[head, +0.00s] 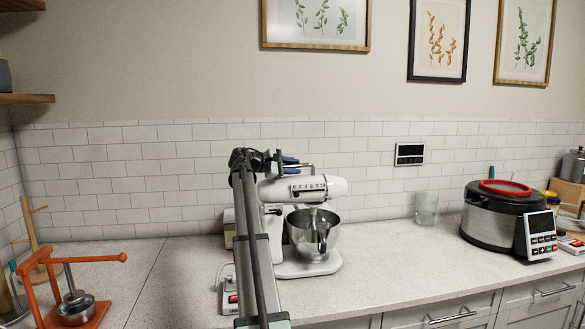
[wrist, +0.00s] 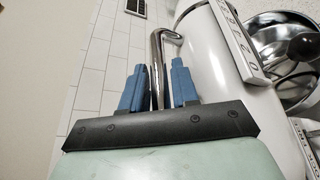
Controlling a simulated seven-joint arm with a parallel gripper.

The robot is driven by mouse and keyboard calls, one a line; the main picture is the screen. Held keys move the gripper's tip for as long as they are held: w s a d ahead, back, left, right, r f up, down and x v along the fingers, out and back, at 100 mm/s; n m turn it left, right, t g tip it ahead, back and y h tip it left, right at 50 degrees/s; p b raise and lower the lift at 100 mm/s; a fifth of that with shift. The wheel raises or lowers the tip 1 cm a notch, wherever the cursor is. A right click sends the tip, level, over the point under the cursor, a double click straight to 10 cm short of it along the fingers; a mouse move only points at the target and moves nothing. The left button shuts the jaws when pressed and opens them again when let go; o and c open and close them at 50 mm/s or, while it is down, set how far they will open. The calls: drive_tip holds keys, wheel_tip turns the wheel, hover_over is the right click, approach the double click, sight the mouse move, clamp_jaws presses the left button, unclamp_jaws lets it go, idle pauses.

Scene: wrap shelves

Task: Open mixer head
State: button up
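The white stand mixer (head: 322,188) stands on the counter, its head roughly level above a steel bowl (head: 314,235). In the wrist view the mixer head (wrist: 215,60) runs along the right, with the bowl (wrist: 285,45) beyond it. A bent chrome handle (wrist: 157,75) rises beside the head. My gripper (wrist: 158,85) is open, with one blue finger on each side of the handle and small gaps between. In the head view my gripper (head: 286,162) is at the top left of the mixer head; my arm hides part of the mixer's rear.
A black and steel cooker (head: 488,222) stands on the right, with a clear glass (head: 426,208) left of it. An orange press (head: 75,290) stands at the far left. The counter (head: 385,262) is clear right of the mixer. A tiled wall (head: 180,170) is behind.

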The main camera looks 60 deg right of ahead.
clamp_jaws()
drive_tip(key=shift+a, duration=0.1)
idle(0.5)
drive_tip(key=shift+w+a+r+n+g+h, duration=0.2)
drive_tip(key=shift+w+a+r+g+h, duration=0.1)
drive_tip(key=shift+w+a+h, duration=0.2)
drive_tip(key=shift+w+a+r+n+g+h, duration=0.2)
drive_tip(key=shift+w+a+r+h, duration=0.1)
drive_tip(key=shift+w+a+h, duration=0.2)
drive_tip(key=shift+w+a+r+n+g+h, duration=0.25)
drive_tip(key=shift+w+a+n+g+h, duration=0.05)
drive_tip(key=shift+w+a+h, duration=0.55)
drive_tip(key=shift+w+a+n+g+h, duration=0.3)
drive_tip(key=shift+w+a+n+h, duration=0.5)
drive_tip(key=shift+w+a+h, duration=0.7)
drive_tip(key=shift+w+a+f+n+h, duration=0.25)
drive_tip(key=shift+w+a+n+h, duration=0.3)
drive_tip(key=shift+w+a+h, duration=0.2)
drive_tip(key=shift+w+a+f+n+h, duration=0.25)
drive_tip(key=shift+w+a+n+h, duration=0.35)
drive_tip(key=shift+w+h, duration=0.1)
